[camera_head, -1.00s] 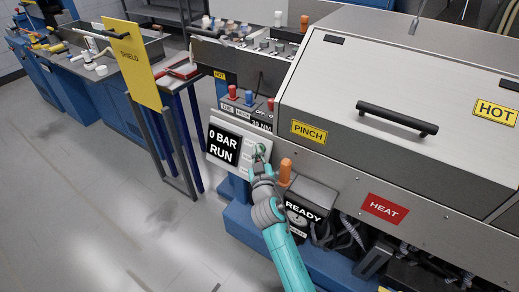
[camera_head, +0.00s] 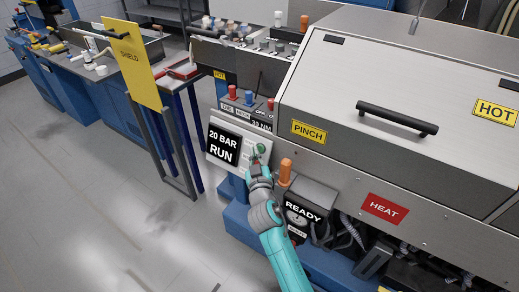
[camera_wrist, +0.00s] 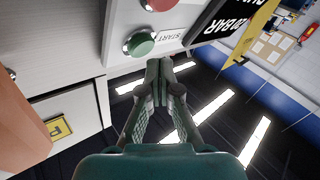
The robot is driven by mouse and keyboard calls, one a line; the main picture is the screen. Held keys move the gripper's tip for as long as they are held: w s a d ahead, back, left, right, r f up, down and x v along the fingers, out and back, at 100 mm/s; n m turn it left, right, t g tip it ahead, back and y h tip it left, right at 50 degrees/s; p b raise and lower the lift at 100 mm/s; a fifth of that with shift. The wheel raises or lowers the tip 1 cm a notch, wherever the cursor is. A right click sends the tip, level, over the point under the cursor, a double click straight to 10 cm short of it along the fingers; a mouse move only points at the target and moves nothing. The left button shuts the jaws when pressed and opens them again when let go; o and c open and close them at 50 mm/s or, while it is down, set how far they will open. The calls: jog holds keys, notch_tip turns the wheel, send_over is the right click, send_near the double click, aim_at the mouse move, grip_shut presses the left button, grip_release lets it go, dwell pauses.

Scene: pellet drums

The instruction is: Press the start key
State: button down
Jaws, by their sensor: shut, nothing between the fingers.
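The start key is a round green button (camera_wrist: 140,43) with a START label beside it in the wrist view. It also shows in the head view (camera_head: 261,149) on the pale control panel (camera_head: 247,158), right of the display. The display (camera_head: 223,146) reads "20 BAR RUN". My gripper (camera_wrist: 159,68) is shut and empty. Its fingertips appear just below the green key in the wrist view, with the key face uncovered and seemingly apart from them. In the head view my gripper (camera_head: 261,168) is just below the key.
A red button (camera_wrist: 160,4) sits near the green key. An orange-topped knob (camera_head: 285,172) and a box reading "READY" (camera_head: 303,214) are close right of my gripper. A yellow shield panel (camera_head: 133,62) stands left. The floor at left is clear.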

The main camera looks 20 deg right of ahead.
jog(key=shift+a, duration=0.1)
jog(key=s+a, duration=0.1)
jog(key=s+a+r, duration=0.1)
jog(key=a, duration=0.1)
jog(key=shift+s+a+r, duration=0.3)
jog(key=shift+s+r, duration=0.05)
jog(key=shift+s, duration=0.05)
dwell(0.7)
jog(key=s+f+n+g+y, duration=0.1)
jog(key=s+f+y, duration=0.1)
jog(key=s+f, duration=0.8)
jog(key=s+f+n+g+y, duration=0.1)
jog(key=s+f+y, duration=0.15)
jog(key=s, duration=1.35)
jog(key=s+r+m, duration=0.1)
jog(key=s+r, duration=0.2)
jog(key=s, duration=1)
jog(key=s+d+r+m+g, duration=0.1)
jog(key=s+r, duration=0.3)
jog(key=s, duration=0.9)
jog(key=shift+d+r, duration=0.15)
jog(key=shift+r, duration=0.05)
